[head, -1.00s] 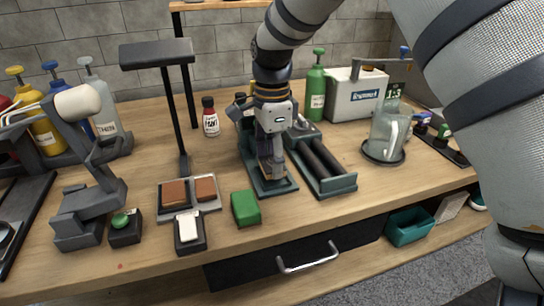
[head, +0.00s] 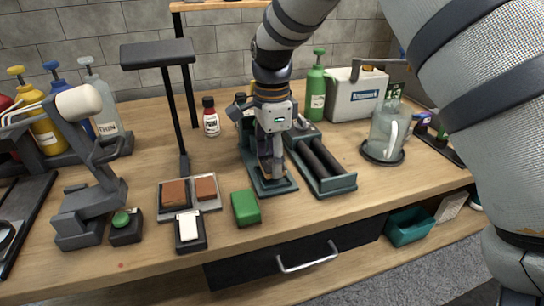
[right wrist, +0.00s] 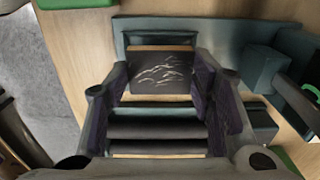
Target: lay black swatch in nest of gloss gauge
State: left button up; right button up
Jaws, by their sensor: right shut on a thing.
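My right gripper (head: 269,172) points down over the teal base (head: 285,187) of a bench device, which I take to be the gloss gauge. The gripper is shut on the black swatch (right wrist: 160,74). In the right wrist view the swatch is a dark panel with white scuffs and a tan edge, between the two fingers. Teal parts of the device (right wrist: 185,24) show behind it. The gripper hides most of the nest, and I cannot tell whether the swatch touches it. My left gripper is not in view.
A teal roller tray (head: 338,184) stands close on the right of the gripper. A green block (head: 245,207) and a grey tray with brown pads (head: 208,205) lie to the left. A glass jug (head: 388,135) stands farther right. Bare wood lies along the table's front edge.

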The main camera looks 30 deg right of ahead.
jog(key=shift+f, duration=0.85)
jog(key=o, duration=1)
jog(key=shift+o, duration=0.2)
notch_tip(320, 180, up, 12)
